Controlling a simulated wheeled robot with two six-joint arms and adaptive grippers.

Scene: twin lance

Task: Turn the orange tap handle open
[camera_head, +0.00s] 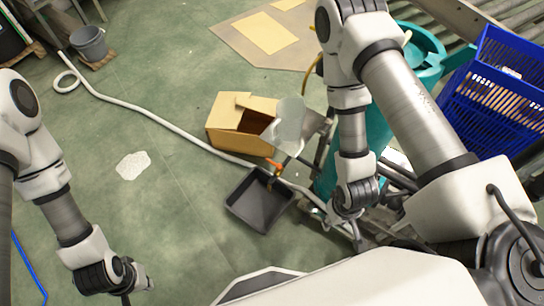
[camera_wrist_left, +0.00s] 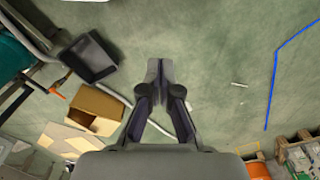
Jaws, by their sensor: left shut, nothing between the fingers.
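The small orange tap handle (camera_head: 274,164) shows in the head view above a dark grey tray (camera_head: 245,213), beside a metal frame. In the left wrist view an orange part (camera_wrist_left: 43,85) shows at the left, next to the dark tray (camera_wrist_left: 101,67). My left gripper (camera_head: 143,284) is at the lower left of the head view, well apart from the handle; its fingers are together and empty in the left wrist view (camera_wrist_left: 160,68).
An open cardboard box (camera_head: 228,136) stands behind the tray. A white hose (camera_head: 150,116) runs across the green floor. A teal barrel (camera_head: 423,65) and a blue crate (camera_head: 505,95) stand at the right. A white patch (camera_head: 132,165) lies on otherwise clear floor at the left.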

